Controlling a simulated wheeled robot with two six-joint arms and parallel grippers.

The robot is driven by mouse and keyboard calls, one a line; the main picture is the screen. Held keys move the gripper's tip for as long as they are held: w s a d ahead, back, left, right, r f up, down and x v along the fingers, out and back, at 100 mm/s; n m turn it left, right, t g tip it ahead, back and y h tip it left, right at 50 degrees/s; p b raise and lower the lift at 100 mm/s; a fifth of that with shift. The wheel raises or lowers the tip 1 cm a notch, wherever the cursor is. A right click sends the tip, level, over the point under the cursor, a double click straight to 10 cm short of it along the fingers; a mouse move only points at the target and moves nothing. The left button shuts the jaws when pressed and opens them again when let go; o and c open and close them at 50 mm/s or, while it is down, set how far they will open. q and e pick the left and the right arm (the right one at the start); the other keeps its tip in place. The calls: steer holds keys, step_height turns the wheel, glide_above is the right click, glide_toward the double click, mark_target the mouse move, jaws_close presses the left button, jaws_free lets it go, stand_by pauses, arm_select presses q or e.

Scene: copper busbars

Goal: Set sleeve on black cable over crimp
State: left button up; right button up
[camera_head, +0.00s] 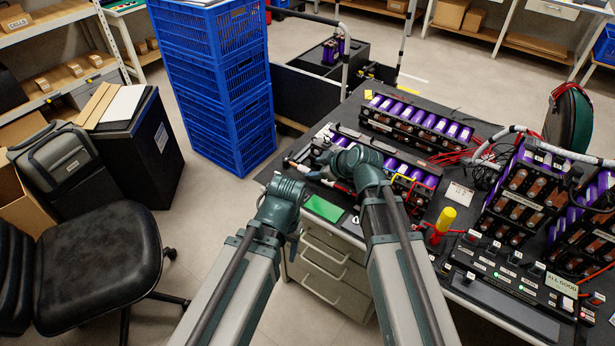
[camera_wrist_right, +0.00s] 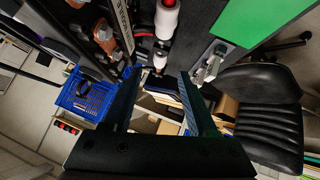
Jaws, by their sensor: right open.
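In the right wrist view a white-and-red sleeve-like piece (camera_wrist_right: 167,20) and a smaller white-and-red piece (camera_wrist_right: 160,58) lie in line, near the dark tabletop edge. I cannot tell which is the sleeve and which covers the crimp; the black cable is hard to pick out against the dark table. My right gripper (camera_wrist_right: 158,80) is open, its two fingers spread below these pieces with nothing seen held. In the head view my right wrist (camera_head: 350,158) is over the table's near-left corner. My left wrist (camera_head: 284,192) is beside it, its fingertips not clearly shown.
A green mat (camera_head: 324,208) lies at the table's near edge. Battery modules with purple cells (camera_head: 425,122) fill the middle and right. A yellow-handled tool (camera_head: 445,218) stands upright near the front. Blue crates (camera_head: 222,90) and a black chair (camera_head: 95,255) stand left of the table.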

mark_target(306, 169)
steer(key=b+x, duration=0.3)
steer(key=x, duration=0.3)
jaws_close()
stand_by(0.3)
stand_by(1.1)
